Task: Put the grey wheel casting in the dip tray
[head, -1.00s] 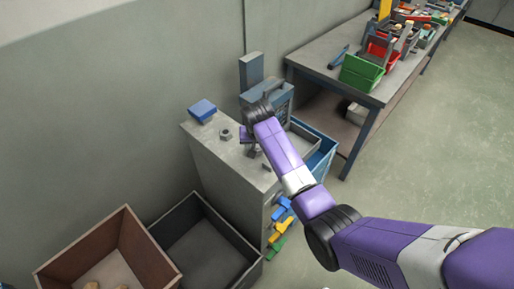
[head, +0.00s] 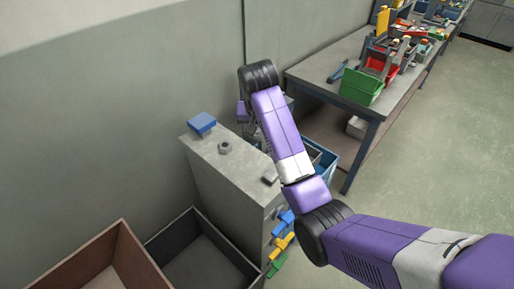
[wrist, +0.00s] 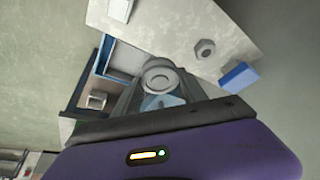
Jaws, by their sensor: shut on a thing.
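The grey wheel casting (wrist: 159,74) is a round, ringed piece held between the fingers of my gripper (wrist: 157,88) in the wrist view. The gripper is shut on it, raised above the surfaces below.
A workbench (head: 325,68) with bins is at the back. Open boxes stand at front left.

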